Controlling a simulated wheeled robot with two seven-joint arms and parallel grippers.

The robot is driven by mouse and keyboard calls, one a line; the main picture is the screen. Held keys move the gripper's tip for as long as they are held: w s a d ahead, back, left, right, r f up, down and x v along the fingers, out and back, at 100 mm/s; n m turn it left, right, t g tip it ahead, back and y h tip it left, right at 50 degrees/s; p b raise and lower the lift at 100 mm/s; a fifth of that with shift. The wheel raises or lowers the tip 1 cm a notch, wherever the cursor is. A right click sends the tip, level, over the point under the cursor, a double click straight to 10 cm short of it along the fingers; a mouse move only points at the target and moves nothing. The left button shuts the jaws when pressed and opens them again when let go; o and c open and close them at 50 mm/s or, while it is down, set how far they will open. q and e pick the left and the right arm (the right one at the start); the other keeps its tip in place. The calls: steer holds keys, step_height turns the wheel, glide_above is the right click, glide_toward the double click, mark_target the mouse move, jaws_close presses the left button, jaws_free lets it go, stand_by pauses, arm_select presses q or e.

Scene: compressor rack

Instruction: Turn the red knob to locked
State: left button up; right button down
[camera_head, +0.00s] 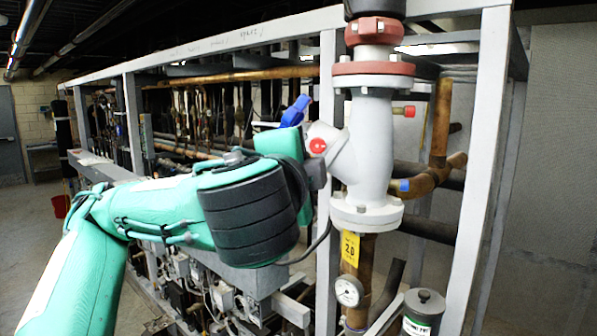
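A round red knob (317,146) with a small pale mark faces me on the side branch of a grey valve body (367,150). My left arm, green with a black ringed wrist, reaches in from the left. Its hand end is just left of and below the knob. A dark part that looks like my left gripper (316,172) shows just below the knob, close to the branch. The fingertips are mostly hidden behind the wrist, so I cannot tell whether they touch anything. My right gripper is not in view.
A grey rack frame (492,130) stands around the valve. A red cap (409,111) and a blue cap (404,186) stick out right of it. A yellow tag (350,248), a gauge (348,291) and a canister (423,310) are below. A blue part (295,111) rises above my wrist.

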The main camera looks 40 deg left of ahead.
arm_select(q)
steer(key=shift+s+b, duration=0.35)
steer(key=shift+s, duration=0.05)
steer(key=shift+f, duration=0.1)
stand_by(0.5)
